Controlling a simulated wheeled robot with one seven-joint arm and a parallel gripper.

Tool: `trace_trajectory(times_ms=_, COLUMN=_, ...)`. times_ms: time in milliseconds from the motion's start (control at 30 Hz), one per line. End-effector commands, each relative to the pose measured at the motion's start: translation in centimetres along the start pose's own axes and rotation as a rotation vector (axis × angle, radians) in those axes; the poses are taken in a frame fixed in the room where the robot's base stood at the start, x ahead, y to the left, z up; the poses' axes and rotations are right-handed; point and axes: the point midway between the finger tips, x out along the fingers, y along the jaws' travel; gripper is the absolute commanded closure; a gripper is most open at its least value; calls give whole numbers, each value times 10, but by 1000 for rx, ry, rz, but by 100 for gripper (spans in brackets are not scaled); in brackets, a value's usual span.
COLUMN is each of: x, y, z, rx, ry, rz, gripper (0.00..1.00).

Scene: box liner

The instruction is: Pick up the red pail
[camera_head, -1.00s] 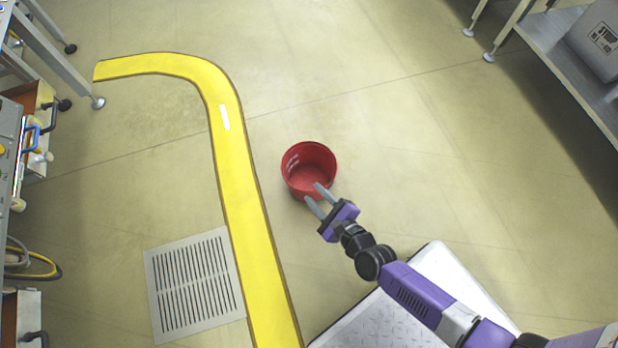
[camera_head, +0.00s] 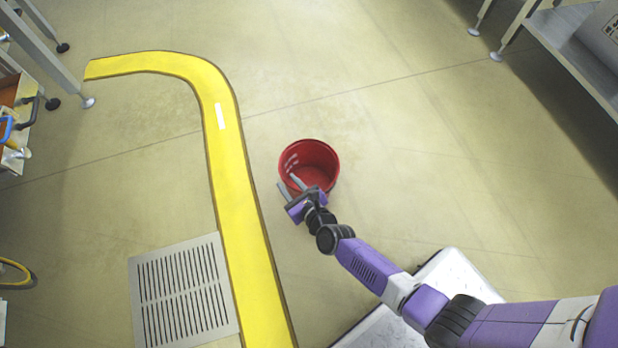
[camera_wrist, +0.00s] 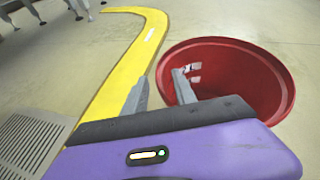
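The red pail (camera_head: 318,160) stands upright on the floor near the middle of the head view, its open top facing up. It also shows in the wrist view (camera_wrist: 268,85), right of centre. My gripper (camera_head: 288,184) is open at the pail's near left side. In the wrist view my gripper (camera_wrist: 160,82) has one finger outside the pail to the left and the other overlapping the pail's opening, with the left rim between them. I cannot tell how deep the right finger reaches. The pail looks empty.
A yellow floor stripe (camera_head: 235,190) runs left of the pail, with a floor grate (camera_head: 185,290) beyond it. A grey shelf (camera_head: 575,50) stands at the upper right, and a table leg (camera_head: 50,60) at the upper left. Floor around the pail is clear.

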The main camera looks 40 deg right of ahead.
Motion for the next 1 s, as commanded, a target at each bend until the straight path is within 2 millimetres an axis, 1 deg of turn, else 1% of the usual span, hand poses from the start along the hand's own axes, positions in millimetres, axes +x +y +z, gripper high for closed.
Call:
trace_trajectory(times_ms=33, x=8, y=0, z=-3, rx=0, ry=-1, rz=-1, gripper=67)
trace_trajectory(times_ms=100, x=13, y=0, z=-2, rx=0, ry=-1, rz=-1, gripper=67)
trace_trajectory(times_ms=367, x=15, y=0, z=-1, rx=-1, ry=1, rz=1, gripper=67)
trace_trajectory(times_ms=400, x=15, y=0, z=-1, rx=-1, ry=1, rz=0, gripper=69)
trace_trajectory(times_ms=467, x=15, y=0, z=-1, rx=-1, ry=1, rz=0, gripper=81)
trace_trajectory(times_ms=500, x=15, y=0, z=0, rx=-1, ry=1, rz=0, gripper=89)
trace_trajectory(times_ms=567, x=15, y=0, z=-1, rx=-1, ry=1, rz=0, gripper=100)
trace_trajectory(times_ms=1000, x=15, y=0, z=-2, rx=-1, ry=3, rz=1, gripper=100)
